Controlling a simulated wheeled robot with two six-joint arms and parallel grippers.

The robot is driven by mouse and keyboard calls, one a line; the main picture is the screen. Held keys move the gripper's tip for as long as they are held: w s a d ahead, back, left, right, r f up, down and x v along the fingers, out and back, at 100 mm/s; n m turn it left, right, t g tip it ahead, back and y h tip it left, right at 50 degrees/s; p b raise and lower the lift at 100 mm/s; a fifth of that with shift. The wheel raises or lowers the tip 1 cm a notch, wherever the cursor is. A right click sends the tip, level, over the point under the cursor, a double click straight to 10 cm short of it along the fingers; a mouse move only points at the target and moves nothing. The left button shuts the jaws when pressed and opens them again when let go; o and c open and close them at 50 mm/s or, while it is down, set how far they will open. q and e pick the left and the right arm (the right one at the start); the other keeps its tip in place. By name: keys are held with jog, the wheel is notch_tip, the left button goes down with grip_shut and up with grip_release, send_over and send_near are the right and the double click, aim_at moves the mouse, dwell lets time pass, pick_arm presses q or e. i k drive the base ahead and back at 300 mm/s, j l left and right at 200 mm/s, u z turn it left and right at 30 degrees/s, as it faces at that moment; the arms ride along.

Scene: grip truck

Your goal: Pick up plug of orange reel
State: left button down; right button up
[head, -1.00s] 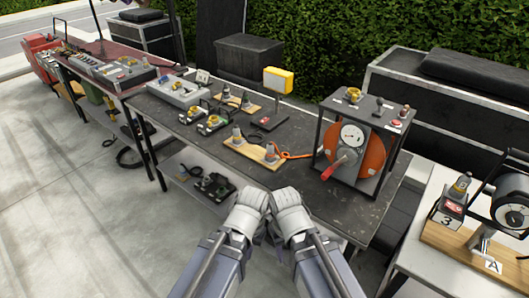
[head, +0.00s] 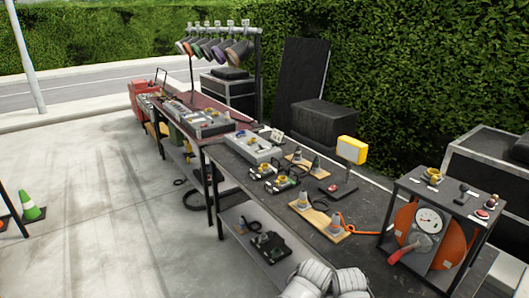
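The orange reel (head: 452,252) sits in a dark frame at the right end of the dark table. It has a round white dial and a red-tipped lever on its front. An orange cable (head: 362,231) runs left from the reel to a wooden board (head: 320,222) with two grey cone-shaped fittings. A plug on the cable end is too small to make out. The rounded grey ends of my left arm (head: 308,279) and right arm (head: 350,283) show at the bottom edge, close together, in front of the table. Their fingers are not visible.
A yellow lamp (head: 351,150) stands behind the board. Small devices and a grey control box (head: 252,147) lie farther left on the table. A second table with a row of lamps (head: 215,48) stands beyond. The paved floor at left is mostly open, with a green cone (head: 31,207).

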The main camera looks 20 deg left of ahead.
aim_at(335, 222)
jog(key=i+j+z, duration=0.1)
jog(key=i+j, duration=0.95)
jog(key=i, duration=0.1)
